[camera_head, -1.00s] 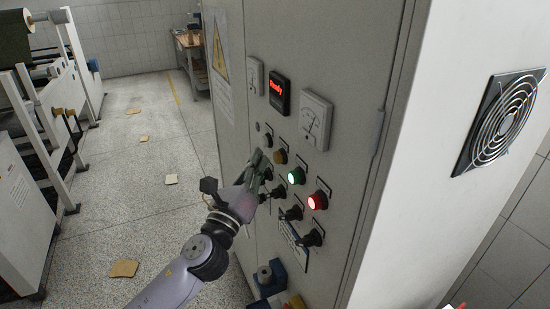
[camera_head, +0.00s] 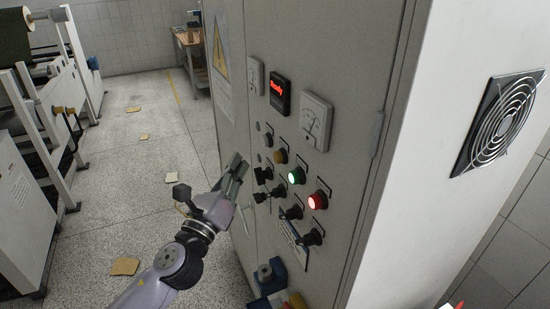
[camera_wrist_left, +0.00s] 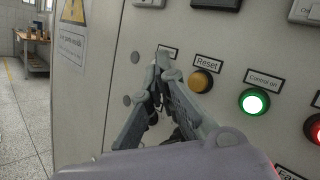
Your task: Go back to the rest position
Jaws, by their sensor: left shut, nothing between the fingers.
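My left gripper (camera_head: 237,163) is shut and empty in the head view, in front of the grey control cabinet (camera_head: 350,60) and a little left of its buttons. In the left wrist view the shut fingers (camera_wrist_left: 163,62) point at the panel, left of the yellow Reset button (camera_wrist_left: 200,80). I cannot tell from that view how far they are from the panel. The green Control on button (camera_wrist_left: 254,101) is lit, and so is the red button (camera_head: 317,201).
Black selector switches (camera_head: 291,212) stick out below the buttons. A display (camera_head: 279,94) reads Ready. A machine with metal rails (camera_head: 40,140) stands at the left. The floor (camera_head: 120,190) between is open, with several cardboard pieces. A blue object (camera_head: 270,275) is by the cabinet's foot.

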